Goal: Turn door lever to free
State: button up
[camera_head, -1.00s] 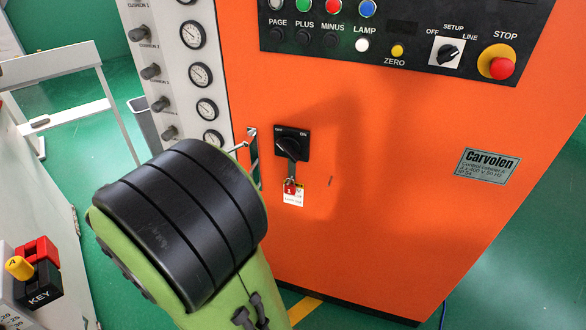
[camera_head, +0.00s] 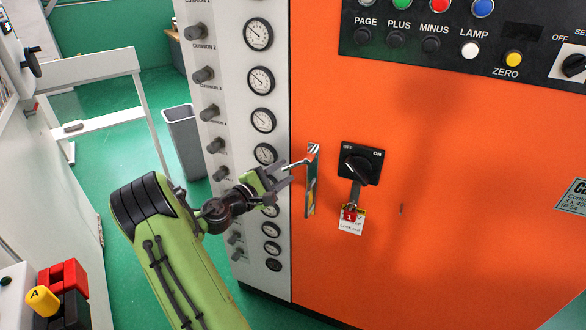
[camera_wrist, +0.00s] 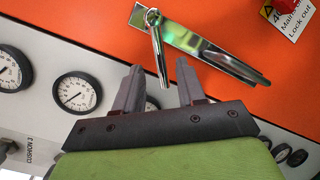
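The door lever (camera_head: 296,163) is a thin metal handle on a long shiny plate (camera_head: 310,190) at the left edge of the orange cabinet door. In the wrist view the lever (camera_wrist: 157,48) hangs from the pivot on its plate (camera_wrist: 205,47), its free end near the gap between my fingertips. My gripper (camera_head: 288,174) is close to the lever, just left of the plate. In the wrist view my gripper (camera_wrist: 158,78) has its two dark fingers apart, with nothing clearly held between them. Whether a finger touches the lever, I cannot tell.
An OFF/ON rotary switch (camera_head: 361,168) with a red padlock (camera_head: 349,213) and a lock-out tag (camera_head: 351,224) is right of the lever. Gauges and knobs line the white panel (camera_head: 232,60) at left. A grey bin (camera_head: 186,143) stands on the green floor behind.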

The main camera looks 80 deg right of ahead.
aim_at(292, 167)
jog(key=x, duration=0.5)
jog(key=shift+c, duration=0.5)
grip_shut()
